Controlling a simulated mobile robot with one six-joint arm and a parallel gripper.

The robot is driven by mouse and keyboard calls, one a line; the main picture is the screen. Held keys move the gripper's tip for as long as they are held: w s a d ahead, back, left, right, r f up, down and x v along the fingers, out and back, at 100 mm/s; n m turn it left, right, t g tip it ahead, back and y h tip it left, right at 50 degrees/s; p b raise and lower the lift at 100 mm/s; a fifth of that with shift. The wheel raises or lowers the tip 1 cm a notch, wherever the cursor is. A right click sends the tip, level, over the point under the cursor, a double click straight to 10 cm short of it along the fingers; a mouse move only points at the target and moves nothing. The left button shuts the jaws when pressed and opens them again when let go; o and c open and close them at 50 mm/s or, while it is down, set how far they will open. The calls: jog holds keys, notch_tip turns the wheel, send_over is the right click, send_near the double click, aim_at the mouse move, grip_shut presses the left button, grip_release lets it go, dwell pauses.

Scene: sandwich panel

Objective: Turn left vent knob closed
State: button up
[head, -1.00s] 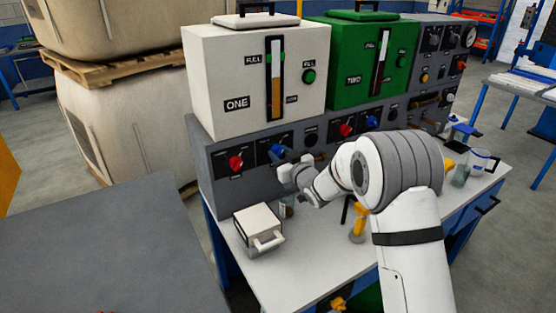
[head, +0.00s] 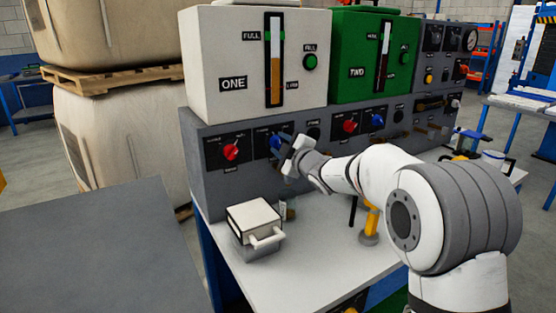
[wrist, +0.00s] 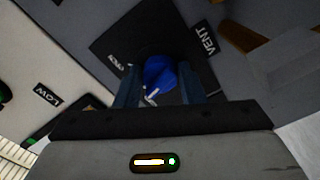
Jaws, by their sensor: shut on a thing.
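The left vent knob (head: 275,142) is blue and sits on the grey panel under the white tank marked ONE. In the wrist view the blue knob (wrist: 160,78) has a white pointer mark and lies on a dark plate with the word VENT. My gripper (head: 284,143) reaches it from the right in the head view. In the wrist view its two dark fingers stand on either side of the knob, shut on it. The fingers and hand hide part of the knob and its dial marks.
A red knob (head: 231,152) is left of the blue one. Another red knob (head: 350,126) and blue knob (head: 377,121) sit further right. A white-topped box with a handle (head: 254,218) and a yellow tool (head: 370,222) stand on the white bench below.

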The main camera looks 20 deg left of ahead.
jog(key=n+b, duration=0.3)
jog(key=shift+f+b, duration=0.3)
jog(key=shift+f, duration=0.1)
jog(key=shift+r+n+b, duration=0.15)
jog(key=shift+n+b, duration=0.85)
jog(key=shift+n, duration=0.4)
jog(key=o, duration=1)
jog(key=shift+r, duration=0.2)
jog(key=shift+s+d, duration=0.1)
jog(key=shift+d, duration=0.1)
jog(key=v, duration=0.7)
jog(key=shift+s+d, duration=0.15)
jog(key=shift+d, duration=0.05)
